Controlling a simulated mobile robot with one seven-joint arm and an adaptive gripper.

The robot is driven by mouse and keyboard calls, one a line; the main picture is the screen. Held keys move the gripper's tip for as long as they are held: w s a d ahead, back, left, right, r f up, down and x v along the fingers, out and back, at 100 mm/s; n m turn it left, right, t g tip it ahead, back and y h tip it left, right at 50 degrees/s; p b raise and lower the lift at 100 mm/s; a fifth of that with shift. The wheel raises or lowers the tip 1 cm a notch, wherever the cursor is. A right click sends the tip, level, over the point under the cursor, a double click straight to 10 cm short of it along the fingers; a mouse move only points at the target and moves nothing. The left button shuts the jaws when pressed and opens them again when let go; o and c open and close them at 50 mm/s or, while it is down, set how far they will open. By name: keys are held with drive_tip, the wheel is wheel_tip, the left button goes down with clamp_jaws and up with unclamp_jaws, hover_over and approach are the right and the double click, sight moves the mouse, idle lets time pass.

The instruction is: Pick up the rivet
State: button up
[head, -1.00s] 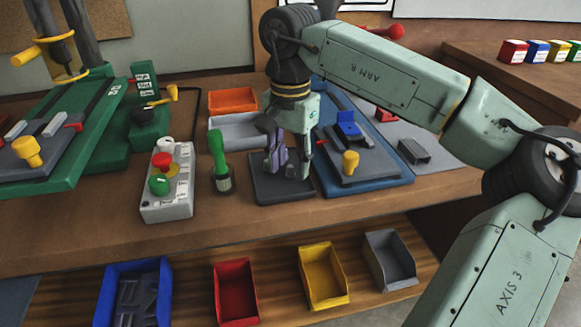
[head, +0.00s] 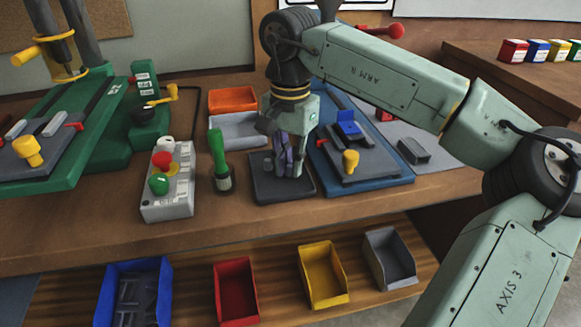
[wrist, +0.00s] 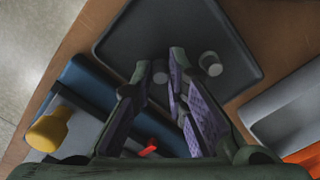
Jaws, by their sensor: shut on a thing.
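A dark grey tray (head: 272,191) lies on the workbench, and it also shows in the wrist view (wrist: 130,35). My gripper (head: 291,174) reaches down over the tray, with its purple-padded fingers drawn close together. A second small grey cylindrical piece (wrist: 210,63) stands on the tray just outside the right finger. The held rivet is hidden by the fingers in the head view.
A blue fixture (head: 390,178) with a yellow knob (head: 350,161) stands close to the tray's right. A green-handled tool (head: 218,158) and a grey button box (head: 168,205) are to the left. Orange (head: 232,100) and grey (head: 236,130) bins sit behind.

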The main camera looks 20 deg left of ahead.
drive_tip(key=shift+r, duration=0.15)
drive_tip(key=shift+r+b, duration=0.3)
drive_tip(key=shift+r, duration=0.35)
drive_tip(key=shift+s+d+r+b, duration=0.1)
drive_tip(key=shift+s+r+b, duration=0.15)
drive_tip(key=shift+r, duration=0.2)
drive_tip(key=shift+s+d+r+b, duration=0.1)
drive_tip(key=shift+s+r+b, duration=0.1)
drive_tip(key=shift+r, duration=0.2)
drive_tip(key=s+d+r+b, duration=0.1)
drive_tip(key=s+d, duration=0.1)
drive_tip(key=s, duration=0.5)
drive_tip(key=s+d+b, duration=0.2)
drive_tip(key=s+d, duration=0.1)
drive_tip(key=s, duration=0.4)
drive_tip(key=shift+d+r, duration=0.15)
drive_tip(key=shift+r, duration=0.2)
drive_tip(key=shift+s, duration=0.1)
